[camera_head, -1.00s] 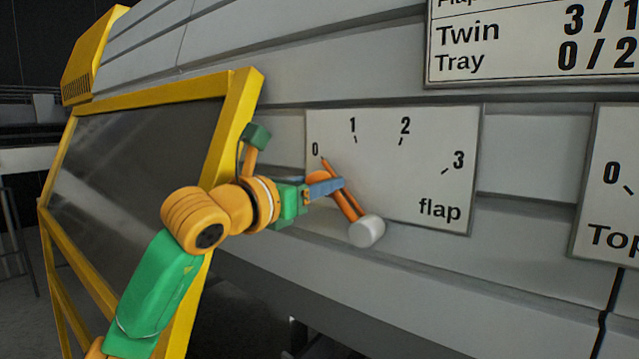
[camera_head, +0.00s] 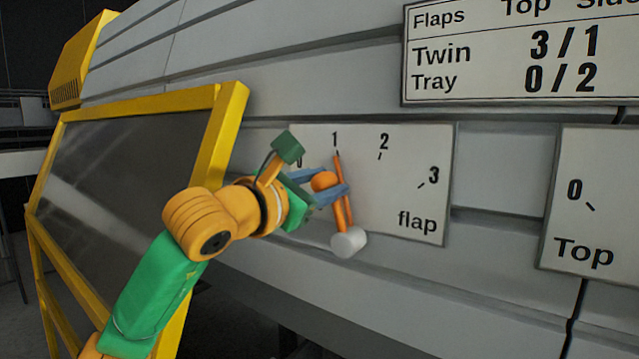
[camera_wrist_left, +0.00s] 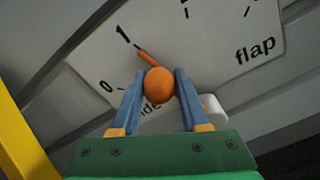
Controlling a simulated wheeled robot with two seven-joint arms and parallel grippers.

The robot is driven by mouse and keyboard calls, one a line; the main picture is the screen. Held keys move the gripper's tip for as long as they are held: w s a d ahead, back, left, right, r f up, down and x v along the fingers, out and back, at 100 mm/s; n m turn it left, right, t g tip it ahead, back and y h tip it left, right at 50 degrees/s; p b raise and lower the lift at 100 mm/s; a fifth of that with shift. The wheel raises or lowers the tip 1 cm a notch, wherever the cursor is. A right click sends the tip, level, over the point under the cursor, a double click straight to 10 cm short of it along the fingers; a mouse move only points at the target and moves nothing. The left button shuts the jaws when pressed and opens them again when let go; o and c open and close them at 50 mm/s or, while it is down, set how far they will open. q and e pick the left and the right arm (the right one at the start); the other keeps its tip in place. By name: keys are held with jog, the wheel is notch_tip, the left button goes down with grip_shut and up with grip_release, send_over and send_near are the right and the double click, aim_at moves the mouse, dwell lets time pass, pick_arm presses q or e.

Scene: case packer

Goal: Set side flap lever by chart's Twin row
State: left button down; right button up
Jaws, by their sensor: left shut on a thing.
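The 0 is mostly hidden behind my gripper in the head view. The chart (camera_head: 520,58) reads Twin 3/1 and Tray 0/2, under Top and a partly cut-off Side. My right gripper is out of view.
A second dial plate (camera_head: 592,215) marked "Top" stands at the right, partly cut off; its lever is not visible. A yellow-framed dark panel (camera_head: 232,115) stands close to the left of my gripper. Grey machine panels surround the dials.

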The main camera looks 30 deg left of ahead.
pick_arm(q)
jog(key=shift+d+f, duration=0.1)
jog(key=shift+d, duration=0.05)
dwell(0.3)
jog(key=c, duration=0.8)
grip_release()
jog(key=o, duration=0.3)
jog(key=shift+o, duration=0.3)
jog(key=shift+a, duration=0.25)
